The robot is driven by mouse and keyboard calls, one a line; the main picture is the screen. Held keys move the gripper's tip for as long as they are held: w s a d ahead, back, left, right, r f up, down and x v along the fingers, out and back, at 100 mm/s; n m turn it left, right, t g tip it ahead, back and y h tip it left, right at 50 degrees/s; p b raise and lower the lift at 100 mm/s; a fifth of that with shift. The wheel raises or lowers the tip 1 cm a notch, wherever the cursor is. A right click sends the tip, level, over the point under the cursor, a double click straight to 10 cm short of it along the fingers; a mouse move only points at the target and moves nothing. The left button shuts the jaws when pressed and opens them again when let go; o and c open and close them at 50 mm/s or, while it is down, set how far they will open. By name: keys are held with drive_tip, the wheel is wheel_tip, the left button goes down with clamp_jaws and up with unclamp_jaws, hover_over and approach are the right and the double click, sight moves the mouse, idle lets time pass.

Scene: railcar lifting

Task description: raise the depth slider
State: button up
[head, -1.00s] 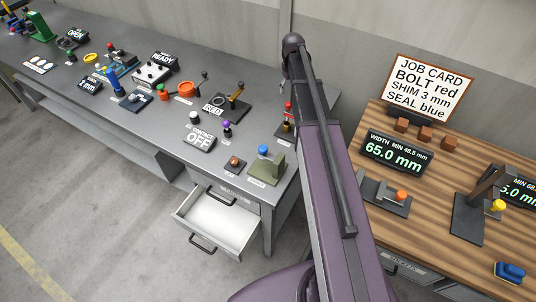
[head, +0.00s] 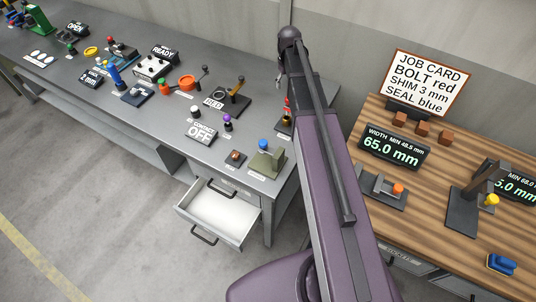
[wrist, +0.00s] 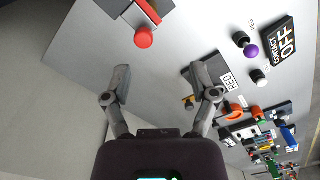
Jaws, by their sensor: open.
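The likely depth slider is an upright dark post on a flat base with a yellow knob (head: 491,200), on the wooden bench in the head view. No depth label is legible. The knob sits low on the post. Behind it a display (head: 515,182) is partly covered by the post and cut by the picture edge; "5.0 mm" shows. My gripper (wrist: 162,87) is open and empty in the wrist view, its two fingers spread above the grey bench, away from this slider. In the head view my own arm hides the gripper.
A width display (head: 394,147) reads 65.0 mm, with an orange-knobbed slider (head: 382,188) before it. A blue block (head: 502,264) and a job card (head: 430,82) share the wooden bench. The grey bench has an open drawer (head: 218,208). A red knob (wrist: 143,37) lies beyond my fingers.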

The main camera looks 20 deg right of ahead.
drive_tip(key=s+a+f+b, duration=0.6)
drive_tip(key=s, duration=0.4)
drive_tip(key=s+a+f+m+b, duration=0.1)
drive_tip(key=s+a+f+b, duration=0.5)
drive_tip(key=s, duration=0.4)
drive_tip(key=shift+a+f+m, duration=0.3)
drive_tip(key=shift+a+f, duration=0.05)
drive_tip(key=shift+a, duration=0.1)
